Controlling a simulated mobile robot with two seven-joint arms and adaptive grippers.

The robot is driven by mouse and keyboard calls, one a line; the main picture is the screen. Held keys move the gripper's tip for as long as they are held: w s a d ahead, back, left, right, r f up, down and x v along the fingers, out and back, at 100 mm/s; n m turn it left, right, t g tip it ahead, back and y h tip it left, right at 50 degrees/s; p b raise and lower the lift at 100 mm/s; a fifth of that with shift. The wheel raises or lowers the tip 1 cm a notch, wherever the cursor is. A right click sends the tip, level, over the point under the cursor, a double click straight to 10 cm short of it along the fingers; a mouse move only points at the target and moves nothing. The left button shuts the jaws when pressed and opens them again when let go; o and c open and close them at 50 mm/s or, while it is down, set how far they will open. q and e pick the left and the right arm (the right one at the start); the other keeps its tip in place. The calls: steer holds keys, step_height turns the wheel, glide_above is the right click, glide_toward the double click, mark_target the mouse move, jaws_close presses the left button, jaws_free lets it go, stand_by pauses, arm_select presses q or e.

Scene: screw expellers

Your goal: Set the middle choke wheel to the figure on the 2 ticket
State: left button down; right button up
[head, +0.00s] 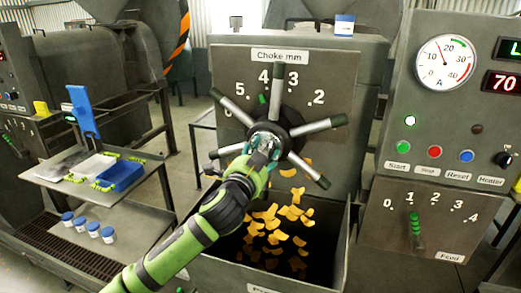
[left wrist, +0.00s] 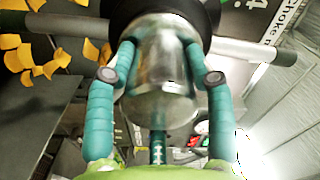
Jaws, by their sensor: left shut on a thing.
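The choke wheel (head: 288,120) has a black hub and several grey spokes with dark grips. It stands before a grey panel with a "Choke mm" dial (head: 282,78) reading 5, 4, 3, 2. A small green mark (head: 262,99) shows just above the hub, below and left of the 4. My left gripper (head: 264,142) is shut on the wheel's shiny metal centre; the left wrist view shows teal fingers on both sides of this metal centre (left wrist: 160,85). I cannot make out a ticket marked 2. My right gripper is not in view.
Orange flakes (head: 275,225) lie in or fall over the dark bin below the wheel. At left is a tray stand (head: 90,165) with a blue box (head: 121,175) and several blue-lidded jars (head: 88,227). A control panel (head: 440,120) stands at right.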

arm_select(q)
steer(key=shift+r+m+p, duration=0.3)
steer(key=shift+r+m, duration=0.05)
steer(key=shift+m, duration=0.45)
steer(key=shift+c, duration=2.2)
jaws_free()
steer(key=shift+d, duration=0.1)
steer(key=shift+f, duration=0.15)
steer(key=shift+f, duration=0.1)
